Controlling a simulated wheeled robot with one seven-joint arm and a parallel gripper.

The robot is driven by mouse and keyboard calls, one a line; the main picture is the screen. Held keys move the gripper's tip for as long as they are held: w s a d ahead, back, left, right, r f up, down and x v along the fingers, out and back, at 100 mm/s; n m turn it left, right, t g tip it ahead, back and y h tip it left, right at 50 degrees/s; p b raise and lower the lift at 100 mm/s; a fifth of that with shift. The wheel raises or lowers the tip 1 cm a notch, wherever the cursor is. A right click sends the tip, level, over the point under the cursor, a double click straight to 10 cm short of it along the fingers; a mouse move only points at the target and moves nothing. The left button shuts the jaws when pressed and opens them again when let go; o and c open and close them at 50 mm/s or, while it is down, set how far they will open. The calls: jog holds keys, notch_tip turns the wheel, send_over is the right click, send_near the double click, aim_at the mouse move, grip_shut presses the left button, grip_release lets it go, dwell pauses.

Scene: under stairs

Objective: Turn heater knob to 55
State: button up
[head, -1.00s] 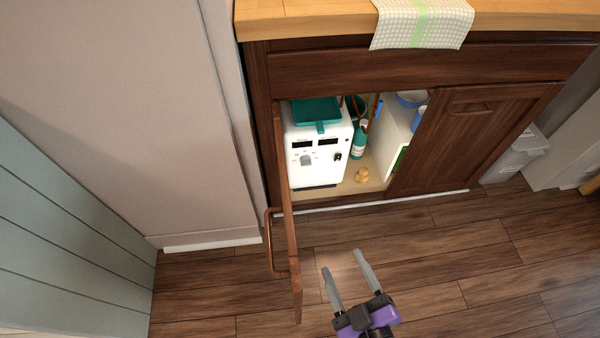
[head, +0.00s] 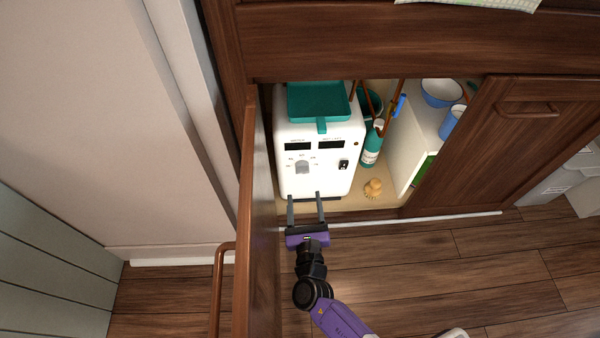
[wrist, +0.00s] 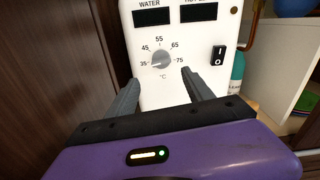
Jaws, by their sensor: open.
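The white heater (head: 345,185) stands inside the open cabinet. Its round grey knob (head: 302,167) is on the front, below two dark displays; it also shows in the wrist view (wrist: 161,59), ringed by marks from 35 to 75 with 55 at the top. I cannot tell surely which mark the knob points to. My gripper (head: 304,196) is open and empty, pointing at the heater's front from below the knob. In the wrist view its fingers (wrist: 160,78) lie to the lower left and lower right of the knob, apart from it.
The open cabinet door (head: 252,220) stands close left of my gripper. A black switch (wrist: 218,55) is right of the knob. A teal tray (head: 320,103) lies on the heater. A teal bottle (head: 372,145) and wooden brush (head: 373,188) are to the right.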

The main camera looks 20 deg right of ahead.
aim_at(302, 173)
jog(key=shift+r+b+x, duration=0.15)
jog(key=shift+b+x, duration=0.55)
jog(key=shift+x, duration=1.25)
jog(key=shift+r+b+x, duration=0.15)
jog(key=shift+b+x, duration=0.55)
jog(key=shift+x, duration=1.25)
jog(key=shift+d, duration=0.1)
jog(key=shift+s, duration=0.1)
grip_shut()
